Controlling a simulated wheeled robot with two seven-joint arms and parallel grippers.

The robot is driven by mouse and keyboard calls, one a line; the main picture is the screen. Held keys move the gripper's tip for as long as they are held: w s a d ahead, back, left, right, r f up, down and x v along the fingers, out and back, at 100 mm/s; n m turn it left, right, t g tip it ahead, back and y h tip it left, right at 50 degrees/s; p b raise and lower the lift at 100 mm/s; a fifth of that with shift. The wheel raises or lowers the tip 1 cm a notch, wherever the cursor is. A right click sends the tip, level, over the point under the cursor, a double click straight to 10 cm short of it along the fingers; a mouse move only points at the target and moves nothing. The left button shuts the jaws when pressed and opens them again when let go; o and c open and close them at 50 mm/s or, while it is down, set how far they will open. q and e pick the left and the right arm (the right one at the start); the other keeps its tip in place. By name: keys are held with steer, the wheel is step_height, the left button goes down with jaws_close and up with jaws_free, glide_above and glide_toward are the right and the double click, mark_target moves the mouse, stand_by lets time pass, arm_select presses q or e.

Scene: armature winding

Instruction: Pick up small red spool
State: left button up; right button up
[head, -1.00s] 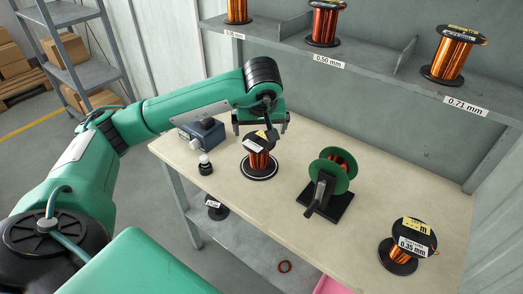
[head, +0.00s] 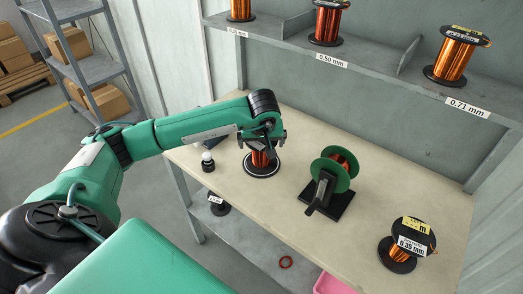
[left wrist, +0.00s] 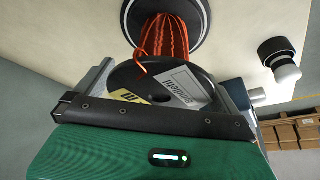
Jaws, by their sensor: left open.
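A spool of red-orange wire with black flanges (head: 261,160) stands upright on a dark round base with a pale ring, on the left part of the table. My left gripper (head: 262,139) is open right over it and hides its top flange in the head view. In the left wrist view the top flange (left wrist: 135,80), with a white label and a yellow tag, lies between my open fingers (left wrist: 165,88). I cannot tell whether the fingers touch it. My right gripper is not in view.
A small black-and-white knob-like object (head: 208,161) stands left of the spool. A green winder (head: 334,170) with red wire stands to the right. A 0.35 mm spool (head: 405,245) stands at the front right. A shelf (head: 350,70) with several spools runs behind.

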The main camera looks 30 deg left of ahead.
arm_select(q)
steer(key=c, duration=1.4)
steer(key=shift+r, duration=0.1)
